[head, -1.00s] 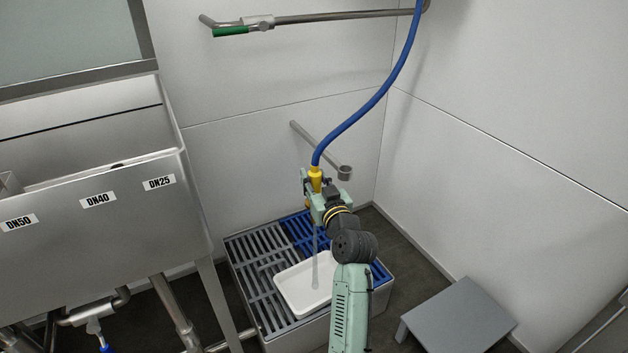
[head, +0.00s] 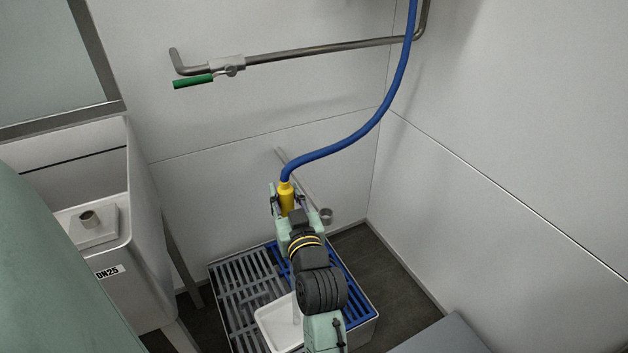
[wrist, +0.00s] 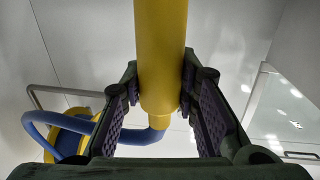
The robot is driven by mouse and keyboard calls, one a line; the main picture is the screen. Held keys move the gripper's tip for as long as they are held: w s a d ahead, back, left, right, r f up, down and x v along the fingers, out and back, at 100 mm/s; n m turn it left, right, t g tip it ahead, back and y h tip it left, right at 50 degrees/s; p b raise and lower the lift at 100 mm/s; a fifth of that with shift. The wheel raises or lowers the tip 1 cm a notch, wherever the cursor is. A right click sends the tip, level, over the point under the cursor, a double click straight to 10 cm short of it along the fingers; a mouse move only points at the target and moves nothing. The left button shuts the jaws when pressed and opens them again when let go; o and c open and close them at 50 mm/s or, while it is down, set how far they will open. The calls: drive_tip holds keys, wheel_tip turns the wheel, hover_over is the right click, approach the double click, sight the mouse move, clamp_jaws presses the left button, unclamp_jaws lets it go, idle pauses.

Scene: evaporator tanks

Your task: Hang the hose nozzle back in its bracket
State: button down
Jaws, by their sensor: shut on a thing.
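The yellow hose nozzle (head: 287,198) is held between the fingers of my gripper (head: 288,206), with the blue hose (head: 365,128) running from its top up to the right. In the wrist view the yellow nozzle (wrist: 160,60) crosses between the two dark finger pads of my gripper (wrist: 163,98), and the blue hose joins its lower end there. The bracket (head: 326,215) is a grey ring on the end of a rod from the back wall. It is to the right of the nozzle and apart from it; the rod passes partly behind my gripper.
A slatted grate (head: 236,290) with a white tray (head: 270,325) lies below my arm. A metal pipe with a green-handled valve (head: 193,82) runs along the back wall. A steel tank (head: 140,270) stands at left, a grey step (head: 445,338) at lower right.

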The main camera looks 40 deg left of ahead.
drive_tip(key=shift+d+r, duration=0.1)
drive_tip(key=shift+r, duration=0.3)
drive_tip(key=shift+w+d+b, duration=1.7)
drive_tip(key=shift+w+d, duration=1.1)
drive_tip(key=shift+w, duration=3.55)
drive_tip(key=w+a+f+b, duration=0.1)
drive_tip(key=w+a+f, duration=0.1)
drive_tip(key=a, duration=0.4)
drive_tip(key=shift+w+a+f, duration=0.25)
drive_tip(key=shift+w+f, duration=0.05)
drive_tip(key=shift+f, duration=0.2)
drive_tip(key=shift+f+b, duration=0.35)
drive_tip(key=shift+b, duration=0.2)
drive_tip(key=shift+f+b, duration=0.75)
drive_tip(key=shift+f, duration=0.2)
drive_tip(key=shift+f+b, duration=1)
drive_tip(key=shift+f, duration=0.35)
